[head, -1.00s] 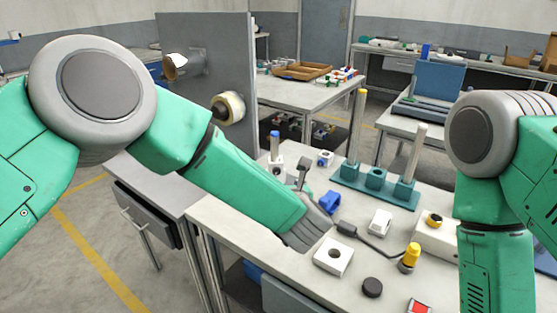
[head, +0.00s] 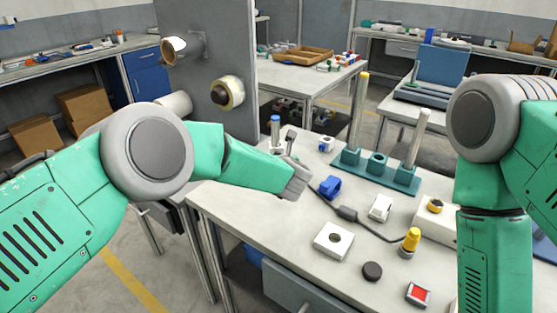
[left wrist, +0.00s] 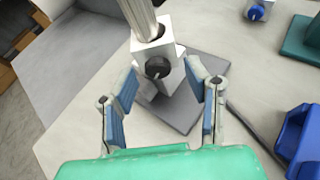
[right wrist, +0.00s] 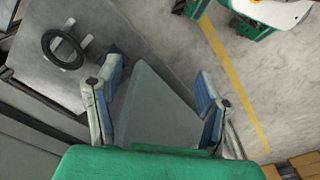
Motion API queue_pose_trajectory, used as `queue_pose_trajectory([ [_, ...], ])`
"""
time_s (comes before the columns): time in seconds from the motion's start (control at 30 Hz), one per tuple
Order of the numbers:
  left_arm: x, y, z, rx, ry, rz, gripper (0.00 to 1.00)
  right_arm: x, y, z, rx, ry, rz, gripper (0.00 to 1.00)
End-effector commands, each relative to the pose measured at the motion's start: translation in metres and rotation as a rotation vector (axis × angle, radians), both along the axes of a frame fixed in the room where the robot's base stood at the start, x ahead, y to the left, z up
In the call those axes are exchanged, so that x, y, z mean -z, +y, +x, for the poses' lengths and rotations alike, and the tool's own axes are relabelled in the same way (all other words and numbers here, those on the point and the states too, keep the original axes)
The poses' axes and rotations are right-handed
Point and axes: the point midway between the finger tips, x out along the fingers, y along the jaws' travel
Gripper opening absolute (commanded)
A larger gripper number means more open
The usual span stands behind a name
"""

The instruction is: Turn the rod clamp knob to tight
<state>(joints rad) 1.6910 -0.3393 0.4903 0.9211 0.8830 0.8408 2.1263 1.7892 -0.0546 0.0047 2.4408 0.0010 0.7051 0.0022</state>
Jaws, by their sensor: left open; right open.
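The rod clamp is a white block (left wrist: 152,48) on a grey metal rod (left wrist: 140,14) in the left wrist view. Its round dark knob (left wrist: 158,67) faces my left gripper (left wrist: 161,74). That gripper is open, with its fingers on either side of the knob; I cannot tell whether they touch it. A grey base plate (left wrist: 195,105) lies below. In the head view my left gripper (head: 297,178) is at the table's left part, near a blue-topped post (head: 275,128). My right gripper (right wrist: 158,80) is open and empty in the right wrist view; the head view does not show its fingers.
A teal stand (head: 375,175) with posts is at the table's back. A blue part (head: 329,187), a white block with a dark hole (head: 334,240), a black disc (head: 372,271), a yellow-topped part (head: 411,241) and a red-topped box (head: 419,293) are nearer. A dark cable crosses the table.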

Motion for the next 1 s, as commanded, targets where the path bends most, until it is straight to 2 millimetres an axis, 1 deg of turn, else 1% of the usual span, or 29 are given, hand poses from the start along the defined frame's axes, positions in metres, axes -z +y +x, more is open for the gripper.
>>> queue_pose_trajectory([
  [0.13, 0.0019, 0.0007, 0.0054, 0.0, -0.001, -0.001, 0.43, 0.0012, 0.0, 0.0001, 0.0, 0.0, 0.0, 0.62],
  [0.4, 0.0021, 0.0006, 0.006, 0.001, -0.001, 0.0, 0.43, 0.001, 0.0, 0.0, 0.0, 0.0, 0.0, 0.62],
  [0.43, 0.0021, 0.0007, 0.006, 0.0, -0.001, 0.0, 0.36, 0.001, 0.0, 0.0, 0.0, 0.0, 0.0, 0.62],
  [0.47, 0.0021, 0.0006, 0.006, 0.0, -0.001, 0.0, 0.25, 0.001, 0.0, 0.0, 0.0, 0.0, 0.0, 0.62],
  [0.5, 0.0021, 0.0006, 0.006, 0.0, -0.001, 0.0, 0.11, 0.001, 0.0, 0.0, 0.0, 0.0, 0.0, 0.62],
  [0.53, 0.0022, 0.0006, 0.006, 0.0, -0.001, 0.0, 0.0, 0.001, 0.0, 0.0, 0.0, 0.0, 0.0, 0.62],
  [1.0, 0.0022, 0.0005, 0.0059, 0.001, 0.0, 0.006, 0.0, 0.002, 0.0, 0.0001, 0.0, 0.0, 0.0, 0.62],
])
